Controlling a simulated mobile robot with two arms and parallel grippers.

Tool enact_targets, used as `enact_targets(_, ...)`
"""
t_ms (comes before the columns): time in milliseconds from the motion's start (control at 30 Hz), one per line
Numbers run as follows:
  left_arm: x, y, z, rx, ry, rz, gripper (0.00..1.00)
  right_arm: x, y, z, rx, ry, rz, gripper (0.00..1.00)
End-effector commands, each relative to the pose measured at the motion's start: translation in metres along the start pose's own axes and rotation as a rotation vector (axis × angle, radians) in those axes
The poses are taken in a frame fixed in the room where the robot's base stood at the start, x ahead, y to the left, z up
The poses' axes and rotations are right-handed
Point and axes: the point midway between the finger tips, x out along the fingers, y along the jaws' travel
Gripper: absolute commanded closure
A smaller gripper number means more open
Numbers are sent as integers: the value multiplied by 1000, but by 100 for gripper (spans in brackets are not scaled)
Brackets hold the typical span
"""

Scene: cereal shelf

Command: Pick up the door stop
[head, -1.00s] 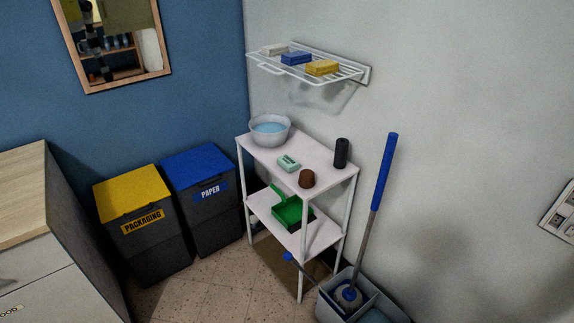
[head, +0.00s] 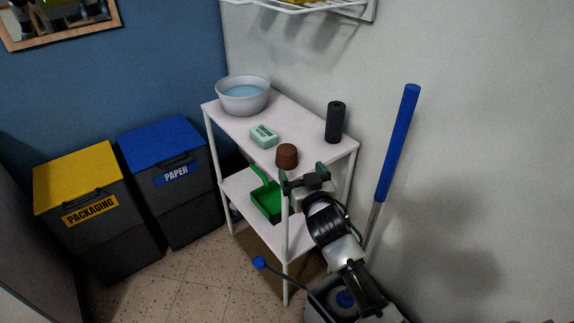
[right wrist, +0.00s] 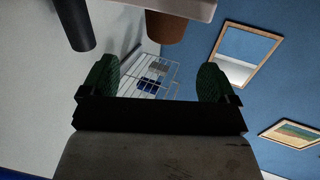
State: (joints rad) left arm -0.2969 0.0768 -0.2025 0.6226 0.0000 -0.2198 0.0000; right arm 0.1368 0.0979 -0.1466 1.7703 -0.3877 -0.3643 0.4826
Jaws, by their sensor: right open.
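The door stop appears to be the short brown round block (head: 287,156) near the front edge of the white shelf unit's top (head: 224,107). It also shows at the top of the right wrist view (right wrist: 168,27), which looks upside down. My right gripper (head: 303,174) is open and empty, with green pads, just in front of the shelf unit and close to the brown block's right. In the right wrist view the open fingers (right wrist: 157,80) have nothing between them, and the block is beyond their tips. My left gripper is not in view.
A black cylinder (head: 335,122), a green-white soap box (head: 263,136) and a bowl of blue water (head: 242,96) share the top. A green dustpan (head: 266,200) lies on the lower shelf. A blue-handled mop (head: 397,145) stands at the right. A wire rack (head: 300,6) hangs above.

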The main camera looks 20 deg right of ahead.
Motion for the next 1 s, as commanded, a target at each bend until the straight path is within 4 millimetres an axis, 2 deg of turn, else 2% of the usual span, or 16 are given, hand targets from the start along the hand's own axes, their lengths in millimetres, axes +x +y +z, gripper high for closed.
enact_targets(233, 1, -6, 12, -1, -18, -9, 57, 39, 0, -3, -1, 4, 1, 11)
enact_targets(467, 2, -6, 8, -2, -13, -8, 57, 55, -1, -2, -1, 3, 0, 11)
enact_targets(700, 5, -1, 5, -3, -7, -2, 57, 88, -7, -2, 0, 3, 0, 11)
enact_targets(833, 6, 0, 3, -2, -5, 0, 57, 99, -7, -2, -2, 2, 0, 11)
enact_targets(1000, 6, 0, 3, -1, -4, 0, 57, 103, -7, -2, 0, 3, 0, 11)
